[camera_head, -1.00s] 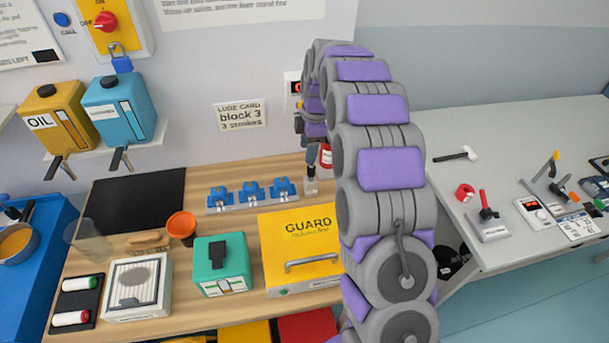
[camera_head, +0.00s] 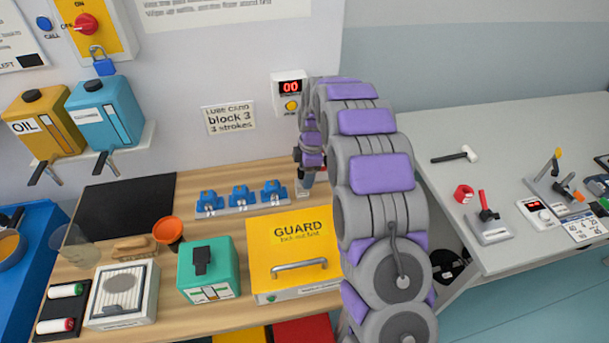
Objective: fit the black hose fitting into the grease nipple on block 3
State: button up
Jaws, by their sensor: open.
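Three blue blocks stand in a row on a pale rail on the wooden bench. The right-hand one (camera_head: 274,190) is nearest my gripper; no block number is readable. The middle block (camera_head: 240,196) and left block (camera_head: 208,201) are beside it. Grease nipples are too small to make out. My gripper (camera_head: 305,178) is open and points down just right of the rail, largely hidden by my own arm. A small pale object (camera_head: 303,189) shows below it; whether they touch is unclear. I cannot pick out the black hose fitting.
The yellow guard box (camera_head: 293,252) stands in front of the blocks, with a green box (camera_head: 208,268) and orange cup (camera_head: 168,231) to its left. A counter box (camera_head: 290,94) reading 00 and a block 3, 3 strokes card (camera_head: 229,118) are on the wall.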

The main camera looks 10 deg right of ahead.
jog(key=shift+c, duration=0.5)
jog(key=shift+a, duration=0.2)
jog(key=shift+c, duration=0.7)
jog(key=shift+a, duration=1.2)
jog(key=c, duration=0.4)
jog(key=shift+c, duration=1.1)
jog(key=shift+d, duration=0.3)
jog(key=shift+c, duration=0.7)
jog(key=shift+d, duration=0.6)
grip_shut()
jog(key=shift+a, duration=0.15)
